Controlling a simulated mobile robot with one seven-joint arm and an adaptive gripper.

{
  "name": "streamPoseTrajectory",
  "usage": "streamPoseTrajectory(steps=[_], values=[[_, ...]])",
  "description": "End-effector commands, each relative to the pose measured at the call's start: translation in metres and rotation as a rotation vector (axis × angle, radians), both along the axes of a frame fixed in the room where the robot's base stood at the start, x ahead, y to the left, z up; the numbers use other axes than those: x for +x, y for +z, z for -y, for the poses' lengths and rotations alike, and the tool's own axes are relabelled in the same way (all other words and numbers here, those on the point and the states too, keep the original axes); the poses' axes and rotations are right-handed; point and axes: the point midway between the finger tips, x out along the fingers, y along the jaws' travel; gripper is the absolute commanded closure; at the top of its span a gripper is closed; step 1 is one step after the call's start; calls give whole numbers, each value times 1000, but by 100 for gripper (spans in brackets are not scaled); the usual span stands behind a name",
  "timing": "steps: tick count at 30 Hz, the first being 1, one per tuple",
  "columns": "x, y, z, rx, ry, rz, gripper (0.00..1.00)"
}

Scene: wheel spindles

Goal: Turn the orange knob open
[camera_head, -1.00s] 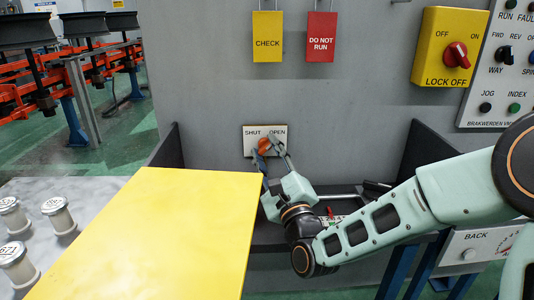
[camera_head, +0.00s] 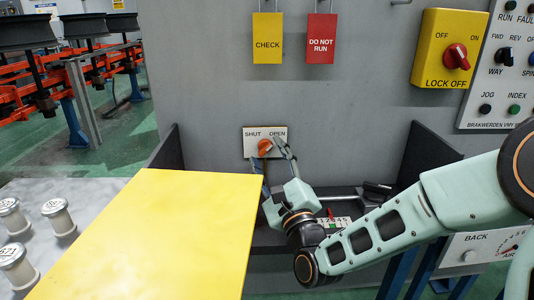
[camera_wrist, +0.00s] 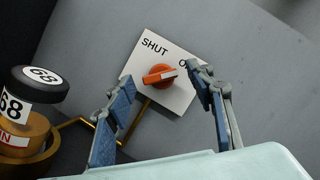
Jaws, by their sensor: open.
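The orange knob (camera_head: 265,146) sits on a white plate (camera_head: 250,141) marked SHUT at left and OPEN at right, on the grey panel. The word OPEN is partly hidden there by a finger. My gripper (camera_head: 270,152) is open and empty, just in front of the plate. In the wrist view its fingers (camera_wrist: 160,74) stand on either side of the knob, with visible gaps. I cannot tell its exact distance from the knob.
A yellow board (camera_head: 160,225) lies at lower left, beside several white cylinders (camera_head: 58,217). Dark side walls (camera_head: 428,155) flank the recess. A black-topped brass part (camera_wrist: 35,110) marked 68 is left in the wrist view. A yellow lock-off box (camera_head: 437,75) is at upper right.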

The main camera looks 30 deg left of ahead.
Motion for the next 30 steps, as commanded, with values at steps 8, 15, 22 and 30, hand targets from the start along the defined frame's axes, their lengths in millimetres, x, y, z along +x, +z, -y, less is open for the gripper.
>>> streamPoseTrajectory(steps=[8,15,22,30], values=[[-30,-12,30,-1,-1,-2,51],[-42,-17,42,0,1,-1,51],[-42,-17,42,1,0,-1,51],[-41,-16,42,-15,-2,3,51]])
